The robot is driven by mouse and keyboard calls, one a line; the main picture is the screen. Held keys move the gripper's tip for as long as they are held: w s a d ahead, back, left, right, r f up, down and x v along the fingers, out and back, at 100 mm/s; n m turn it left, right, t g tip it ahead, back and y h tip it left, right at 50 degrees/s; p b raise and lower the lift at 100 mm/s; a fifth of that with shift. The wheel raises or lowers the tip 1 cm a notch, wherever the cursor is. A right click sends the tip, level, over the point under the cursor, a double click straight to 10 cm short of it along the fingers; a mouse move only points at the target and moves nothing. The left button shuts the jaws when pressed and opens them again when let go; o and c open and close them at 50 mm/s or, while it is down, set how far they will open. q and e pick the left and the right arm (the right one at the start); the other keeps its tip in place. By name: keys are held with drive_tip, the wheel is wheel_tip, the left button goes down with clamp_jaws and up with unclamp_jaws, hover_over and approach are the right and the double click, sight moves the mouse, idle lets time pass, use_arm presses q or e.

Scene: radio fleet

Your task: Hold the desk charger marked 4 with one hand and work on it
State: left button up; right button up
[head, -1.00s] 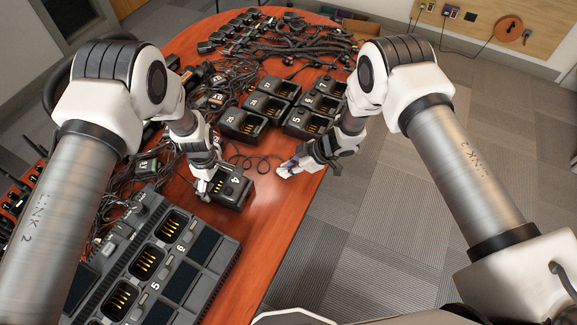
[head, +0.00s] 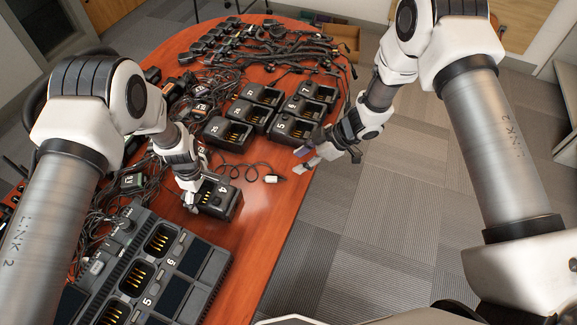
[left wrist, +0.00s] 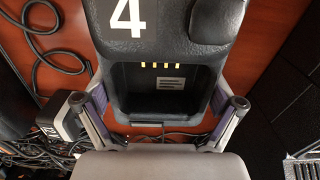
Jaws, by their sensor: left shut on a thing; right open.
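The black desk charger marked 4 (head: 226,205) sits on the wooden table near its right edge. Its empty pocket with gold contacts shows in the left wrist view (left wrist: 165,85), with the white 4 beside it. My left gripper (head: 196,195) is shut on this charger, with one finger at each side of it in the left wrist view (left wrist: 160,120). My right gripper (head: 312,158) is open and empty above the table's right edge, up and to the right of charger 4. A thin black cable with a pale plug (head: 271,179) lies on the table between them.
A large multi-bay charger (head: 150,270) fills the table's near left. Several numbered desk chargers (head: 290,130) stand in rows further back. Tangled cables and plugs (head: 270,45) cover the far end. Bare table (head: 262,225) lies right of charger 4.

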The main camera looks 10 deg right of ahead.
idle(0.4)
use_arm(q)
drive_tip(key=o, duration=1.1)
